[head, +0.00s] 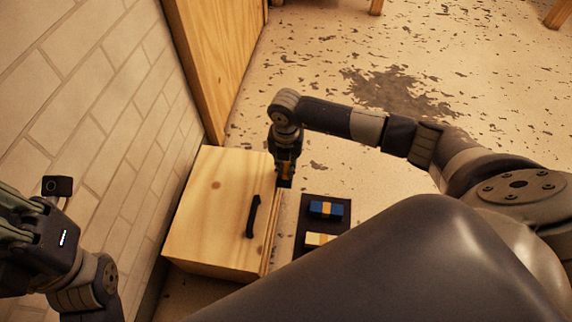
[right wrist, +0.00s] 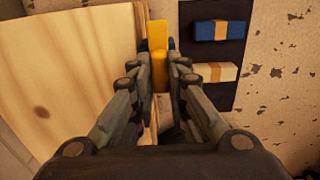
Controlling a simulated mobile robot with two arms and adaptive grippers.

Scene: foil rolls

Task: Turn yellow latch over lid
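A wooden box (head: 215,215) with a black handle (head: 252,217) on its lid stands against the brick wall in the head view. Its pale lid (right wrist: 70,85) fills the left of the right wrist view. The yellow latch (right wrist: 158,62) stands at the box's right edge, between my right fingertips. My right gripper (head: 285,178) points down at the far right corner of the box. In the right wrist view its fingers (right wrist: 159,78) close in on both sides of the latch, with almost no gap. My left gripper (head: 25,215) is at the left edge, away from the box, its fingertips cut off.
A dark tray (head: 308,216) lies on the floor right of the box. It holds a blue roll with a yellow band (head: 326,209) and a cream roll with a yellow band (head: 318,240). A wooden cabinet (head: 215,60) stands behind the box.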

